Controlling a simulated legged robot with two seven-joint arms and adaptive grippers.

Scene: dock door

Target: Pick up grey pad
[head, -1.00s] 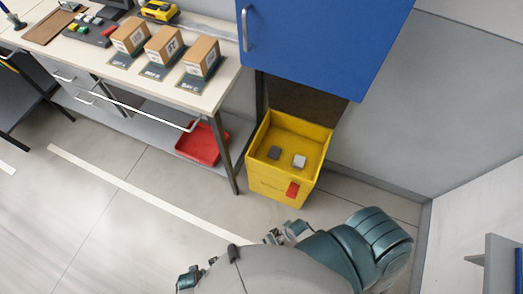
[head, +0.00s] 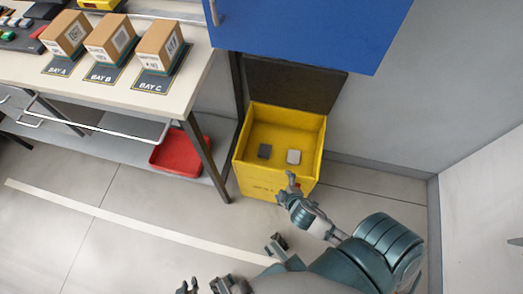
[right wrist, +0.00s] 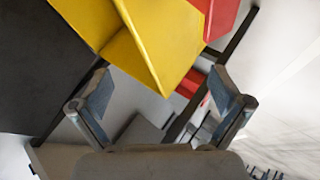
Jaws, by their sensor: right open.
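A light grey pad (head: 294,157) lies flat on the floor of the yellow bin (head: 240,172), right of a darker grey pad (head: 264,151). My right gripper (head: 292,186) is at the bin's front wall, below the light pad in the head view and outside the bin. In the right wrist view its two fingers (right wrist: 163,94) are spread with nothing held between them; the yellow bin (right wrist: 140,55) shows beyond, and no pad can be made out. My left gripper (head: 203,286) is at the bottom edge, partly cut off.
A blue cabinet door (head: 300,30) overhangs behind the bin. A workbench (head: 110,95) with boxes (head: 112,37) stands left, with a red tray (head: 180,153) on its lower shelf. A grey wall (head: 400,110) is to the right. Open floor lies in front.

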